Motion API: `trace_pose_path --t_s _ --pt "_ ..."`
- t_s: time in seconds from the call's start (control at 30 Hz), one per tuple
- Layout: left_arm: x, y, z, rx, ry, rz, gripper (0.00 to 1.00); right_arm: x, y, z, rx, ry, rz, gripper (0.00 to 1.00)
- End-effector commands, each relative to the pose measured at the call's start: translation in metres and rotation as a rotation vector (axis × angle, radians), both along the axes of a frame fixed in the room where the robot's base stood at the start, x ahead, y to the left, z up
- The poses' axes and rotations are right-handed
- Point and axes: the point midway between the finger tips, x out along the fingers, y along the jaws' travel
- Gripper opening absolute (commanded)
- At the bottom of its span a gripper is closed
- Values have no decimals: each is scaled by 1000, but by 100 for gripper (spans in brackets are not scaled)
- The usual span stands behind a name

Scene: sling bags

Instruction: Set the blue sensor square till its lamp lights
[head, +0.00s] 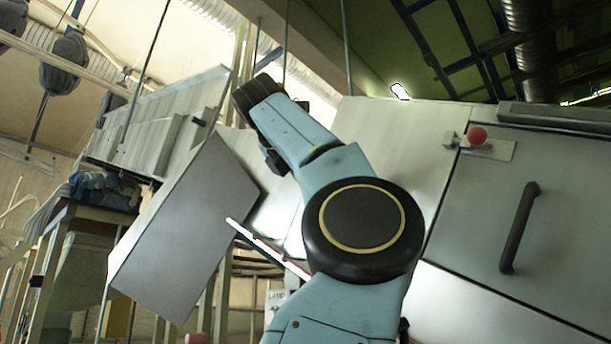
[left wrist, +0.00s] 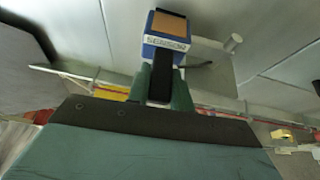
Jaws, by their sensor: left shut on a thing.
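The blue sensor (left wrist: 166,43) is in the left wrist view at the top, with a SENSOR label and a tan face. My left gripper (left wrist: 161,78) has its two green fingers on either side of the black part below the blue body and is shut on it. The sensor sits in front of a metal plate (left wrist: 212,65); I cannot tell whether it is square to it. In the head view a white sign reading LAMP (head: 277,297) is partly hidden behind my arm, and I cannot tell whether a lamp is lit. My right gripper is in neither view.
A large grey metal panel (head: 185,230) hangs left of my arm. At right is a metal cabinet door with a black handle (head: 519,228) and a red knob (head: 477,136). A pale bar (head: 265,246) runs behind my arm. Dark padded shapes (head: 65,62) hang at upper left.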

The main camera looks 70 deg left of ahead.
Motion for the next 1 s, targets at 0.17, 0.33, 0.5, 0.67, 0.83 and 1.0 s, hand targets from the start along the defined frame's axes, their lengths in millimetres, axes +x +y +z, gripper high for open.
trace_pose_path --t_s 0.17,0.33,0.5,0.67,0.83,1.0 --pt "7 2 2 -5 13 -30 0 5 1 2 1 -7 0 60" --pt "10 3 2 -9 15 -37 0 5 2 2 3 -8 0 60" --pt "10 2 2 -9 14 -37 0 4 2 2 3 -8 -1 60" --pt "10 2 2 -8 14 -37 27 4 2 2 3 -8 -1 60" --pt "10 2 2 -10 14 -38 44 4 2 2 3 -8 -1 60" --pt "10 2 2 -9 15 -39 44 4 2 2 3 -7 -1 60"
